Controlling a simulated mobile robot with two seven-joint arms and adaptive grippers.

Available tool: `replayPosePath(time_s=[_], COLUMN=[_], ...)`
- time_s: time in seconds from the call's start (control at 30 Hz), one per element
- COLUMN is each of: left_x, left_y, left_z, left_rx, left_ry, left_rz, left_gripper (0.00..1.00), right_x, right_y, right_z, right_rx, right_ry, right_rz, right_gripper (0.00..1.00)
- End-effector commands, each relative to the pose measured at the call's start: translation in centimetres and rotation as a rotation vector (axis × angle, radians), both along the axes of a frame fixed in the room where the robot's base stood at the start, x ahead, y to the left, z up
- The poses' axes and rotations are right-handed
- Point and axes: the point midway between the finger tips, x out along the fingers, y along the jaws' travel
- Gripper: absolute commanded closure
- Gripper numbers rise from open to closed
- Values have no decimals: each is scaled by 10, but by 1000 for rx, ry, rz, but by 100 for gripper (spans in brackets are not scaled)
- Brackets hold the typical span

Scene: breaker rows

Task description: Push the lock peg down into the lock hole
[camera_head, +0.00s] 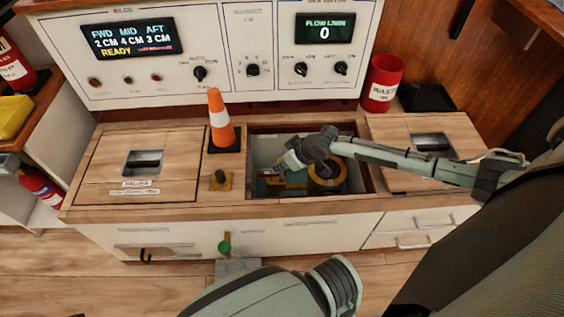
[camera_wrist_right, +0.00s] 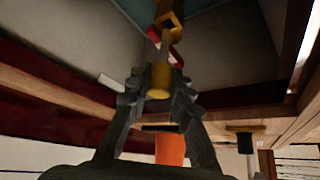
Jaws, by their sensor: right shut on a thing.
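In the head view my right gripper (camera_head: 290,160) is low in the open bilge compartment, partly hidden by its own wrist. In the wrist view its fingers (camera_wrist_right: 158,85) are shut on a yellow cylindrical grip (camera_wrist_right: 158,79). A grey rod runs from this grip to a gold bracket (camera_wrist_right: 169,15), with a red part beside it. I cannot make out the lock hole. My left gripper is out of view.
An orange-and-white cone (camera_head: 221,122) stands at the opening's back left corner. A round yellow part (camera_head: 327,176) sits inside the compartment. Closed wooden lids (camera_head: 110,150) flank it. A red waste bin (camera_head: 382,84) and a black tray (camera_head: 430,97) stand at the back right.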

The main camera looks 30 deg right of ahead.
Motion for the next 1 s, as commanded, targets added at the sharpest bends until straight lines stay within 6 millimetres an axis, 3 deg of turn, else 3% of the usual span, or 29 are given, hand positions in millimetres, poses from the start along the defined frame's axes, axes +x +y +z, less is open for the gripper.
replayPosePath(time_s=[1.0], left_x=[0], left_y=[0], left_z=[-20], left_rx=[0], left_ry=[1], left_rz=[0], left_gripper=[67], right_x=[0], right_y=[0], right_z=[-31], right_rx=[0], right_ry=[1], right_rz=[-1], right_gripper=[100])
